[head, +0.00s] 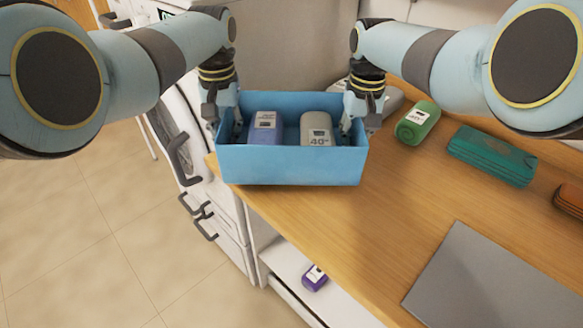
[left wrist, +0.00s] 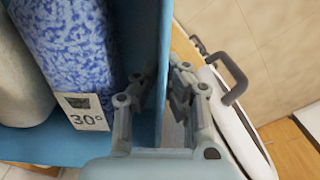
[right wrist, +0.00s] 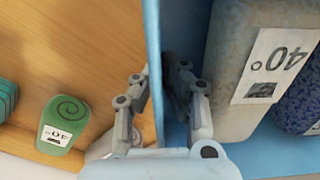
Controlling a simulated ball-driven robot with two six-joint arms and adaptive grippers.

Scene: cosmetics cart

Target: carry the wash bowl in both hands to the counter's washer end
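The wash bowl is a blue rectangular tub (head: 290,166) at the counter's far left end, roughly level. Whether it rests on the wood or hangs just above it I cannot tell. A blue pack (head: 265,130) marked 30° and a grey pack (head: 317,128) marked 40° stand in it. My left gripper (head: 226,122) pinches the bowl's left wall, one finger inside and one outside, as the left wrist view shows (left wrist: 165,85). My right gripper (head: 358,118) straddles the right wall the same way, also in the right wrist view (right wrist: 157,90).
A wooden counter (head: 400,205) carries a green bottle (head: 418,120), teal folded cloth (head: 492,155), orange item (head: 569,198) and grey panel (head: 500,280). A white machine with dark handles (head: 185,155) stands left. A purple pack (head: 314,277) lies on a shelf below.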

